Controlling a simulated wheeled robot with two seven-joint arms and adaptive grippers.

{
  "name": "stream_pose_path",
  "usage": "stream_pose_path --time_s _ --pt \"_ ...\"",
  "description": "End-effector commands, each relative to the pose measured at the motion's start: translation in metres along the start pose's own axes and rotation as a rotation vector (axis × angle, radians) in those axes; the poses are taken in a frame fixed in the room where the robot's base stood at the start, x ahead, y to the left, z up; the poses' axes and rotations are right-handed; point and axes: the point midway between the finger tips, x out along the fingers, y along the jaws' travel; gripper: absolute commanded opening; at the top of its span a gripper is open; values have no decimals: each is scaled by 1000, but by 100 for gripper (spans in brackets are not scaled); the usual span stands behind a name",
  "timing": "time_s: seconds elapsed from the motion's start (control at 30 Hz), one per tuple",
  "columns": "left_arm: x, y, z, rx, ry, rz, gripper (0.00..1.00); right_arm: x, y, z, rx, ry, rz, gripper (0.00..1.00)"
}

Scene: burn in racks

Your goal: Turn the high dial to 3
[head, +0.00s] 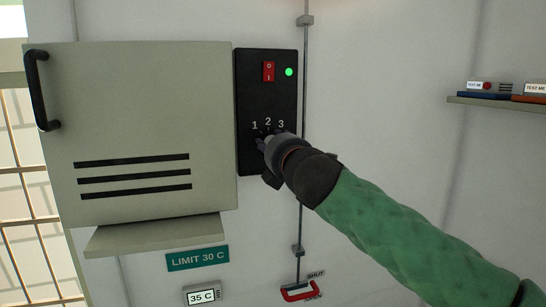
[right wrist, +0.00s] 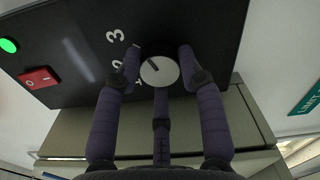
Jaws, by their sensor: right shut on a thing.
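The dial (right wrist: 159,71) has a pale round face with a dark pointer mark. In the right wrist view the mark points up and left, roughly toward the 3 (right wrist: 115,36); a finger partly covers the other numerals. In the head view the dial is hidden behind my right gripper (head: 264,146), below the printed 1, 2 and 3 on the black panel (head: 250,95). My right gripper (right wrist: 158,68) is shut on the dial, with fingers on both sides and one below it. My left gripper is not in view.
A red switch (head: 268,71) and a lit green lamp (head: 289,72) sit above the numerals. A grey cabinet door (head: 150,120) with a black handle (head: 39,90) is to the left. A red-handled lever (head: 297,291) is below. A shelf (head: 500,102) is at right.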

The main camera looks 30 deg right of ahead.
Motion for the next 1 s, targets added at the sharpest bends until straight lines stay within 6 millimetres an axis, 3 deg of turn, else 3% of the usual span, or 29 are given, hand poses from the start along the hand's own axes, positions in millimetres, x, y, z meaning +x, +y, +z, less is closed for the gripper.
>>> stream_pose_path --time_s 0.4,0.97,1.0 --pt "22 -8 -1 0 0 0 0 0 -1 -1 203 1 0 7" --pt "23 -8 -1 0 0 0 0 0 0 0 236 0 -1 7" --pt "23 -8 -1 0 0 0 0 0 0 0 236 0 0 42"
